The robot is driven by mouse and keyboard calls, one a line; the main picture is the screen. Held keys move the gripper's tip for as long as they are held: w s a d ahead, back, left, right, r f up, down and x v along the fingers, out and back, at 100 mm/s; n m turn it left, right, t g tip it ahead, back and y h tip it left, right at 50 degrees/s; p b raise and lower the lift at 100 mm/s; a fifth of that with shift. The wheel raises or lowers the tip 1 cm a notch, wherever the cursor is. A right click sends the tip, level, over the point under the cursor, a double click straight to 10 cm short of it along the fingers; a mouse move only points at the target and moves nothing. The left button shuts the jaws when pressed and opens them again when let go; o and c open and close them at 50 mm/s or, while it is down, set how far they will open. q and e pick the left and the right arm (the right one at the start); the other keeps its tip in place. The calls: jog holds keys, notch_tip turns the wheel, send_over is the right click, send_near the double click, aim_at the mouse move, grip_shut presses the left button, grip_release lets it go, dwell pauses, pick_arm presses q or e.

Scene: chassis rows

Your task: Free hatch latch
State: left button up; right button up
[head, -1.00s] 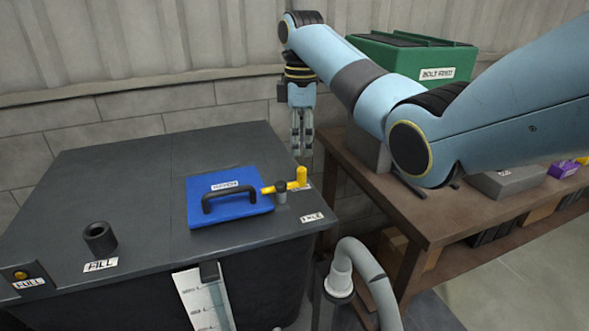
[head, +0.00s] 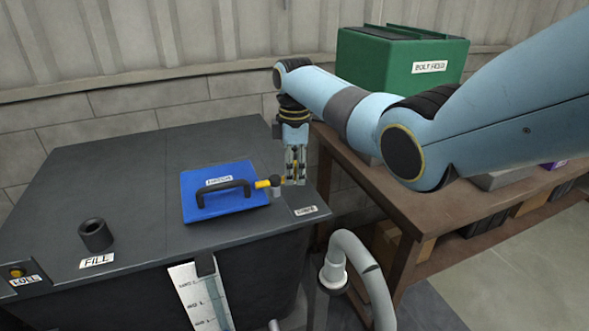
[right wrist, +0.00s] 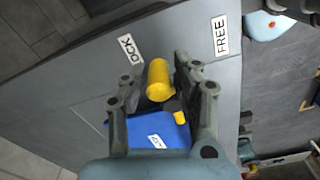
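The blue hatch (head: 232,172) with a black handle (head: 222,188) lies shut on the dark tank top. Its yellow latch (head: 262,184) reaches over the hatch's right edge from a grey pivot (head: 277,180). My right gripper (head: 295,182) is down at the latch's outer end and hides most of it. In the right wrist view the yellow latch knob (right wrist: 159,80) is between the two open fingers of the right gripper (right wrist: 155,75), with gaps visible. The partly hidden lock label (right wrist: 130,49) and the FREE label (right wrist: 221,35) show there. My left gripper is not in view.
The tank top (head: 130,165) carries a black fill port (head: 96,235) at left. A grey bent pipe (head: 365,265) rises in front. A brown workbench (head: 420,215) with a green bin (head: 400,65) stands at right, under my right arm.

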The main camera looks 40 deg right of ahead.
grip_shut()
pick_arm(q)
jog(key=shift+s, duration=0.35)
pick_arm(e)
jog(key=shift+r, duration=0.1)
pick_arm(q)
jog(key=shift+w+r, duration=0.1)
